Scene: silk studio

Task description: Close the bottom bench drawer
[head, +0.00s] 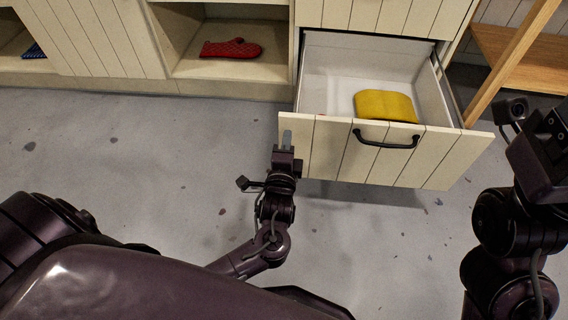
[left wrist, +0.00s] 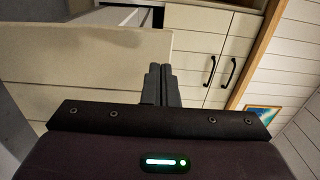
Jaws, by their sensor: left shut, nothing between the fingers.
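The bottom bench drawer (head: 455,158) stands pulled out, with a cream plank front and a black handle (head: 386,139). A yellow folded item (head: 386,106) lies inside it. My left gripper (head: 286,142) is shut and empty, at the left end of the drawer front. In the left wrist view its fingers (left wrist: 161,86) are together, close to the pale drawer front (left wrist: 90,58); I cannot tell whether they touch it. My right arm shows at the right edge of the head view, but its fingertips are not clearly visible.
A red oven mitt (head: 231,48) lies in an open bench compartment to the left. A wooden shelf frame (head: 512,58) stands close to the drawer's right side. The grey floor (head: 120,150) left of the drawer is clear.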

